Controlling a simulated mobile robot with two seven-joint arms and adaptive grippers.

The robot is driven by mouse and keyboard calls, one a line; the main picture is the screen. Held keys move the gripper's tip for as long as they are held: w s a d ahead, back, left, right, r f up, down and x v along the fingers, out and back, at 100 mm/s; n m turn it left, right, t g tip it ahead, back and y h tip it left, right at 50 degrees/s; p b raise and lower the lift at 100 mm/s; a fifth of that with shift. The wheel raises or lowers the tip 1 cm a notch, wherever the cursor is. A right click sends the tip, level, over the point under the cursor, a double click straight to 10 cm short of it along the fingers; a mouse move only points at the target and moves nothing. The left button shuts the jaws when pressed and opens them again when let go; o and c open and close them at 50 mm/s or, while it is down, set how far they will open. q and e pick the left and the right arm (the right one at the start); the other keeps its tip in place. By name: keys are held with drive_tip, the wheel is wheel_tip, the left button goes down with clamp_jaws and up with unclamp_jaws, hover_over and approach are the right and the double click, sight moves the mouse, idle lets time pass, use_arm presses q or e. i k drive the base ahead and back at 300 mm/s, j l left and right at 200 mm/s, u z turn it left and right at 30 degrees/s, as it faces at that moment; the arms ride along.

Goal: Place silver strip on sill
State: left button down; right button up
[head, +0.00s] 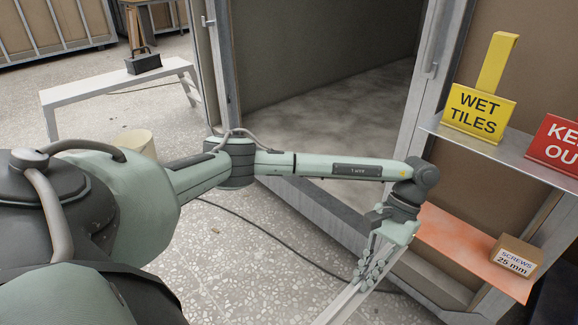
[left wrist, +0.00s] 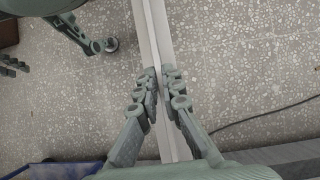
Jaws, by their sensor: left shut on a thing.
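The silver strip (head: 343,304) is a long, thin metal bar. My left gripper (head: 371,271) is shut on it and holds it over the speckled floor, in front of the pod doorway. In the left wrist view the strip (left wrist: 151,32) runs lengthwise between the two fingers of the left gripper (left wrist: 160,78). Its lower end in the head view is cut off by the frame edge. What looks like the sill, a grey metal edge (head: 340,207) along the bottom of the doorway, lies behind my left forearm and is partly hidden by it.
A shelf at right holds a yellow WET TILES sign (head: 478,113) and a red KEEP OUT sign (head: 557,143). Below, a screws box (head: 516,256) sits on an orange surface (head: 455,245). A dark cable (head: 262,228) crosses the floor. A white bench (head: 110,88) stands back left.

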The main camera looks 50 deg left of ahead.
sight(293, 178)
drive_tip(key=j+z, duration=0.5)
drive_tip(key=j, duration=2.5)
drive_tip(key=j+z, duration=0.1)
drive_tip(key=j, duration=0.6)
drive_tip(key=i+j, duration=0.1)
drive_tip(key=j, duration=0.65)
drive_tip(key=i+z, duration=0.05)
